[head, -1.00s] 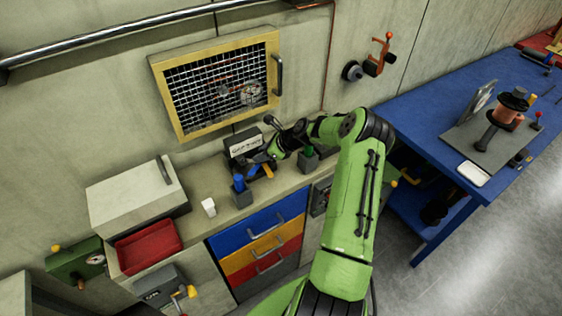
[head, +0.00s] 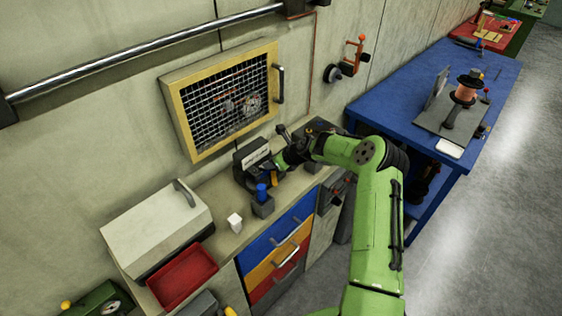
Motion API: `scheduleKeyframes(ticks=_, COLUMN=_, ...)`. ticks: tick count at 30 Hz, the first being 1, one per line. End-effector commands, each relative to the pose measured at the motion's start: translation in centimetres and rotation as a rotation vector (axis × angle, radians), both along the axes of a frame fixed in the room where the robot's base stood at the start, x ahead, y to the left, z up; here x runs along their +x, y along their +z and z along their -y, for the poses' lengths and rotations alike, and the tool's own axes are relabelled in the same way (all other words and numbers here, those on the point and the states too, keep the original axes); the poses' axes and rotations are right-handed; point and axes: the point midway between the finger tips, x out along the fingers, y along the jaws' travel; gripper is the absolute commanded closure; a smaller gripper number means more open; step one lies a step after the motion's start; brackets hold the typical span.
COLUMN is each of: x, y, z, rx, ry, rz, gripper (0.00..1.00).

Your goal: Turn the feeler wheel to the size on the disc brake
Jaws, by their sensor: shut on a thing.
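A dark box with a white label (head: 256,157) stands at the back of the counter; its lettering is too small to read surely. My gripper (head: 271,172) is at the front of this box, shut on what seems to be the feeler wheel. The wheel is mostly hidden by the gripper and arm. A yellow-orange part shows beside the fingers. Behind the mesh of a yellow-framed guard (head: 183,130) on the wall is a round pale disc (head: 251,104), perhaps the disc brake. No size on it can be read.
A red tray (head: 183,277) and a pale lidded box (head: 155,228) are to the left. A blue bench (head: 400,95) stands right. A metal rail (head: 140,52) crosses above.

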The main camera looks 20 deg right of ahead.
Motion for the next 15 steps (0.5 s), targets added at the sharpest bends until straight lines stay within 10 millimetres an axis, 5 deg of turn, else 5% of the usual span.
scheduleKeyframes(ticks=11, x=0.15, y=0.18, z=-0.3, rx=0.004, ry=0.001, rz=0.005, gripper=1.0)
scheduleKeyframes(ticks=12, x=0.15, y=0.18, z=-0.29, rx=0.005, ry=0.001, rz=0.005, gripper=0.6)
scheduleKeyframes(ticks=15, x=0.13, y=0.14, z=-0.26, rx=0.004, ry=0.001, rz=0.004, gripper=0.54)
